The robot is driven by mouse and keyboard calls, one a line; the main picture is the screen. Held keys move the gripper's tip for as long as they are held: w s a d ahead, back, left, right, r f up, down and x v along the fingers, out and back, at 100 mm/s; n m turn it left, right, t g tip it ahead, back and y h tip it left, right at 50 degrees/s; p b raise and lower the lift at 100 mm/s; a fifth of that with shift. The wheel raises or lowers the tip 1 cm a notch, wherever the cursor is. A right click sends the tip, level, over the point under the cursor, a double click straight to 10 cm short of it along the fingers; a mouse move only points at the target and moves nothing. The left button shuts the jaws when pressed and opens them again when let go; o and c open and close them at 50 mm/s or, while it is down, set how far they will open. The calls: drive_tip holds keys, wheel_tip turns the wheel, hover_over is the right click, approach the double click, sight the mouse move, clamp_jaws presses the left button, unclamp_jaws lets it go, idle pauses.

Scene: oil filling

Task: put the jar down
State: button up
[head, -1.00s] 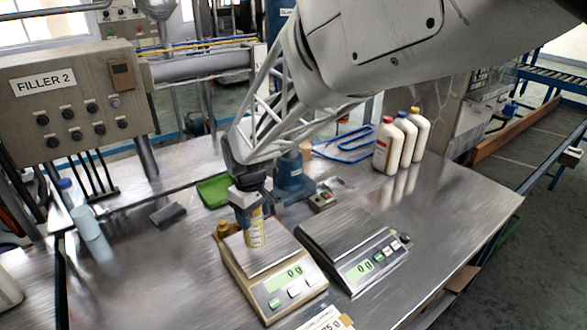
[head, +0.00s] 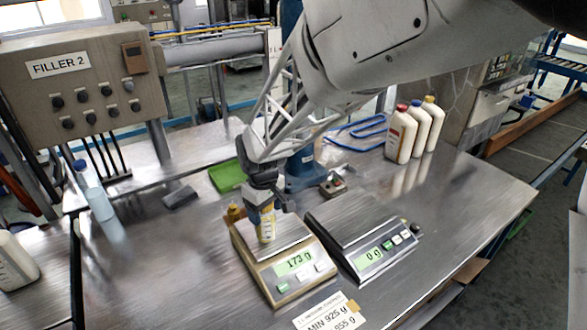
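A small jar with a yellow label (head: 266,230) stands upright on the pan of the left scale (head: 277,273), whose green display reads 173 g. My gripper (head: 268,203) is right above and around the jar's top. Its dark fingers look spread apart, with one sticking out to the right, so it looks open. The fingers hide the jar's upper part.
A second scale (head: 362,240) stands just right, empty, reading 0 g. A small yellow-brown bottle (head: 234,212) is close behind the left scale. A green tray (head: 227,177), a dark block (head: 180,198) and several white bottles (head: 402,135) stand farther off. A label card (head: 330,314) lies in front.

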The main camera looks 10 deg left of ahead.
drive_tip(key=shift+o, duration=1.2)
drive_tip(key=shift+r, duration=0.15)
wheel_tip(320, 180, up, 12)
idle(0.4)
